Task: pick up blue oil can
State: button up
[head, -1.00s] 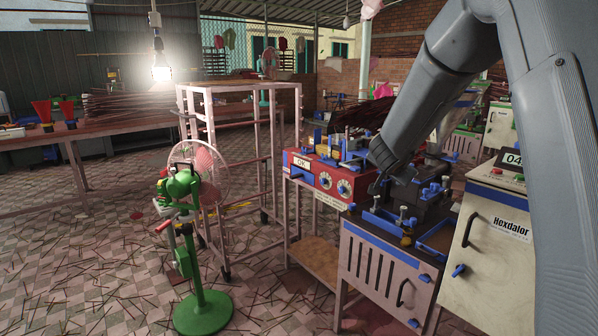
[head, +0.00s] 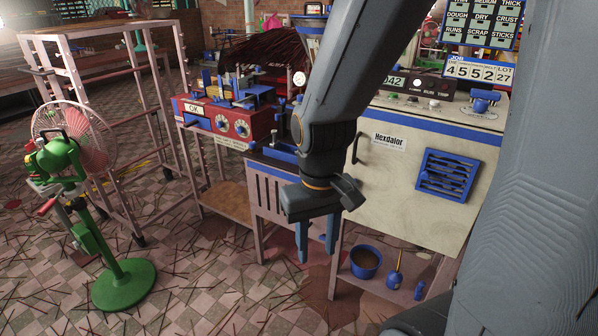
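A small blue can with a thin upright spout (head: 395,278), which looks like the blue oil can, stands on the low shelf under the Hexdator cabinet in the head view. It is small in the picture, so its details are unclear. My gripper (head: 317,259) points down to the left of it, in front of the slatted machine stand. Its two blue fingers are apart with nothing between them. The gripper is clear of the can, higher in the picture and apart from it.
A blue bucket (head: 364,263) stands on the same shelf, between my gripper and the can in the picture. Another blue item (head: 420,290) lies right of the can. The Hexdator cabinet (head: 410,190) rises above the shelf. A green fan (head: 125,285) stands at left on open tiled floor.

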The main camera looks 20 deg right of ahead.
aim_at(394, 279)
jog(key=z, duration=1.35)
